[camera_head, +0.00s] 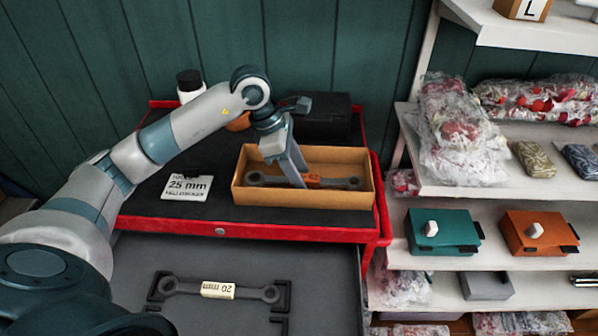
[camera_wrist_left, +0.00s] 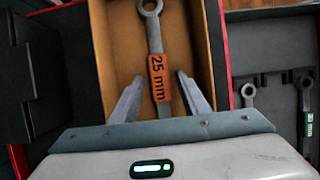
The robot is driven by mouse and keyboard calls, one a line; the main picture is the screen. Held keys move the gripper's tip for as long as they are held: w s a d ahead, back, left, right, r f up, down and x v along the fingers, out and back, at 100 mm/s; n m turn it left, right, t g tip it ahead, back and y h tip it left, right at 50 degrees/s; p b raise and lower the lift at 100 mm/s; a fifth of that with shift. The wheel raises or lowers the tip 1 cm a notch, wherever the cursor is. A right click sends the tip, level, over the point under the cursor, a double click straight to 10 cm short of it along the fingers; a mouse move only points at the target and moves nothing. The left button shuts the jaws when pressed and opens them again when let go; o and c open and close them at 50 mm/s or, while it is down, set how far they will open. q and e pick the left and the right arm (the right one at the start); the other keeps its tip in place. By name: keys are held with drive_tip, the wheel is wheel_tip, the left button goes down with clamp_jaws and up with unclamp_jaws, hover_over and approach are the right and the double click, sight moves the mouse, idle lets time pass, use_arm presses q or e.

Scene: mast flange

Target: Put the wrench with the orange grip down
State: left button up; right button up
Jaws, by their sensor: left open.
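The wrench with the orange grip (camera_head: 335,182) lies in a shallow tan tray (camera_head: 300,199) on the red cart's dark top. In the left wrist view its orange band (camera_wrist_left: 158,78) reads 25 mm, and one ring end shows at the top. My left gripper (camera_head: 296,184) reaches down into the tray over the wrench. In the left wrist view my left gripper (camera_wrist_left: 160,84) is open, with one finger on each side of the wrench handle and gaps between. Part of the wrench is hidden behind the fingers in the head view. My right gripper is out of view.
A white 25 mm card (camera_head: 187,187) lies left of the tray. A black box (camera_head: 325,118) and a white bottle (camera_head: 189,90) stand behind. An open drawer (camera_head: 230,258) in front holds a 20 mm wrench (camera_head: 218,290). Shelves with packages (camera_head: 460,135) stand at right.

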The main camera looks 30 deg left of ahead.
use_arm(q)
drive_tip(key=shift+a+r+b, duration=0.2)
drive_tip(key=shift+r+b, duration=0.1)
drive_tip(key=shift+r, duration=0.25)
drive_tip(key=b+v, duration=0.2)
drive_tip(key=v, duration=0.9)
drive_tip(key=shift+b, duration=0.3)
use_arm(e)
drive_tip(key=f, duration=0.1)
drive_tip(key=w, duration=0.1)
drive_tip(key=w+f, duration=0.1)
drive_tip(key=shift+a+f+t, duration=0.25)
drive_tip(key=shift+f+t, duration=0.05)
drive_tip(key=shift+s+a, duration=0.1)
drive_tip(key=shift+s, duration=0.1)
